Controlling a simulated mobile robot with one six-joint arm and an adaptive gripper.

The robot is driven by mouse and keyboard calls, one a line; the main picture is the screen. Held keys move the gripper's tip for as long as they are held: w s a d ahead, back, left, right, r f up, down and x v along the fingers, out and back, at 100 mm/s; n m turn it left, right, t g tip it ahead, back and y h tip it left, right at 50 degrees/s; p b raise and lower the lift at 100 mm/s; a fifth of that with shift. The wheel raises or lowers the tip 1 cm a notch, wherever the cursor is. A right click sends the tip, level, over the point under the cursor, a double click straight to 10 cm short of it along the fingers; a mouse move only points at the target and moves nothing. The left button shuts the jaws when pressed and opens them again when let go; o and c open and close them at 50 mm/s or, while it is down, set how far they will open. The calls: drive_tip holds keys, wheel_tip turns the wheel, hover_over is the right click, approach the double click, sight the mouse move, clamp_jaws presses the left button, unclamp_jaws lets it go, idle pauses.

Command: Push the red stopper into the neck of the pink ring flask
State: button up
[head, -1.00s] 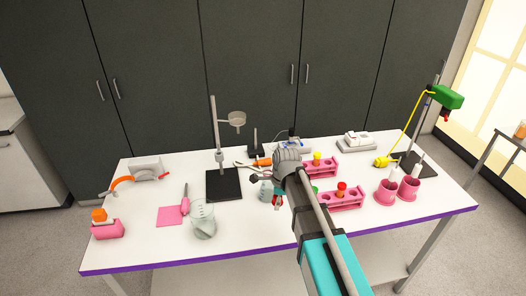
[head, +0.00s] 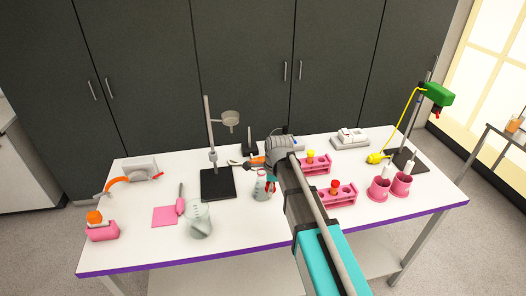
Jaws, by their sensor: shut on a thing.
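My gripper (head: 269,177) is at the end of my arm, pointing down over the middle of the table. It is mostly hidden behind my own wrist and looks shut on the red stopper (head: 271,185), a small red patch below the wrist. A small clear flask (head: 261,191) stands upright just left of the red patch, partly covered by my arm. It looks like the pink ring flask, but its ring is too small to make out. I cannot tell whether the stopper touches the neck.
A black-based stand (head: 217,184) and a glass beaker (head: 199,222) are to the left. Pink tube racks (head: 338,198) and pink cups (head: 378,190) are to the right. A pink square (head: 164,217) lies near the front left. The front table strip is mostly clear.

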wheel_tip(320, 180, up, 7)
drive_tip(key=p, duration=0.6)
hover_over(261, 168)
drive_tip(key=s, duration=0.1)
drive_tip(key=shift+f, duration=0.25)
drive_tip(key=shift+s+f+b, duration=0.1)
drive_tip(key=shift+f+b, duration=1.9)
drive_tip(key=shift+b, duration=0.15)
drive_tip(key=shift+s+f+b, duration=0.1)
drive_tip(key=shift+f+b, duration=1.25)
idle(0.4)
drive_tip(key=o, duration=1.1)
drive_tip(key=shift+r, duration=0.15)
